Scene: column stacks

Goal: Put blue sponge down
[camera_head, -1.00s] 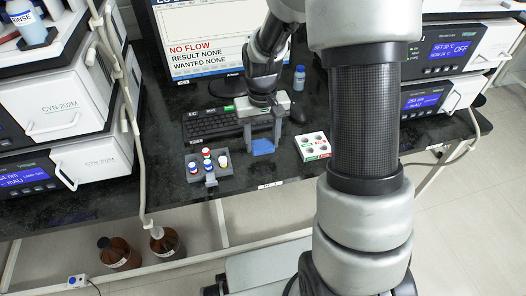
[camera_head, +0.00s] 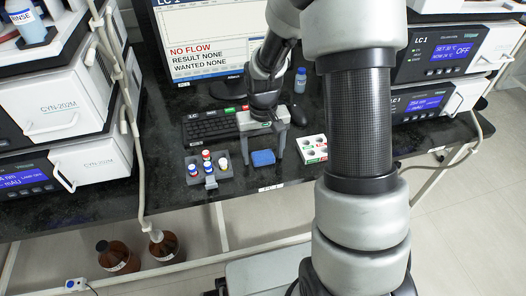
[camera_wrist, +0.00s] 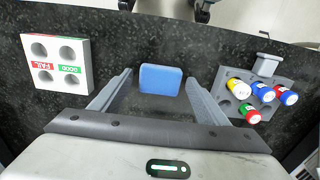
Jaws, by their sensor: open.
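The blue sponge (camera_head: 263,158) lies flat on the dark benchtop. My gripper (camera_head: 263,160) is open around it, one finger on each side. In the wrist view the sponge (camera_wrist: 161,79) sits between and slightly beyond the open fingers of my gripper (camera_wrist: 160,88), with clear gaps on both sides. No finger touches it there.
A grey rack (camera_head: 209,182) with several coloured-cap vials stands left of my gripper. A white block (camera_head: 304,149) with round holes and red and green labels stands to its right. A keyboard (camera_head: 211,123) lies behind. The bench's front edge is close.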

